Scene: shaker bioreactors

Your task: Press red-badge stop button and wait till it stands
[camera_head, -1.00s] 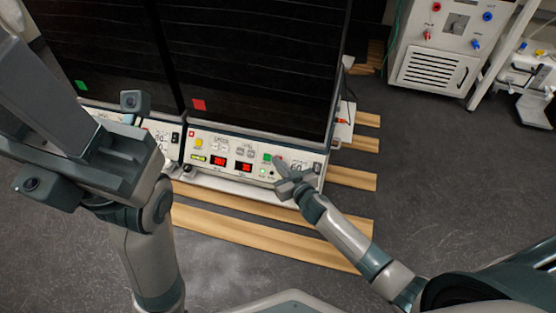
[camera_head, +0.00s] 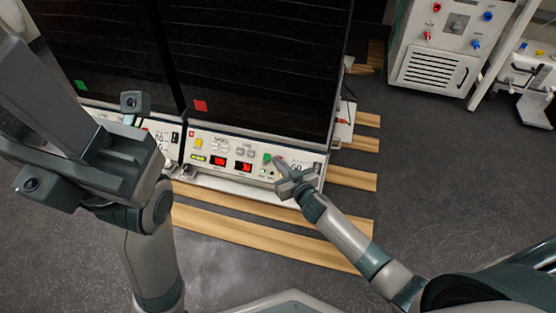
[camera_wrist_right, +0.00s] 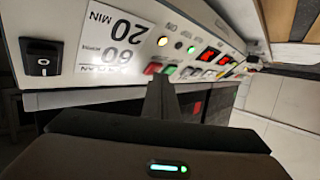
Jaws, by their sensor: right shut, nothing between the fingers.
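The red-badge shaker has a dark front window with a red badge (camera_head: 201,106) and a white control panel (camera_head: 207,172) below it. The panel has red displays, a green button (camera_head: 267,157) and, in the right wrist view, a red button (camera_wrist_right: 152,68) beside the green one (camera_wrist_right: 169,70). My right gripper (camera_head: 281,171) is shut and empty, its tips at the panel's right part by these buttons. In the right wrist view its fingers (camera_wrist_right: 160,82) end right at the red button; I cannot tell whether they touch it. My left gripper (camera_head: 80,150) is large at the left, its jaws unclear.
A green-badge (camera_head: 81,86) shaker stands to the left. Wooden slats (camera_head: 260,238) lie on the floor in front and to the right. A white unit with knobs (camera_head: 445,50) stands at the back right.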

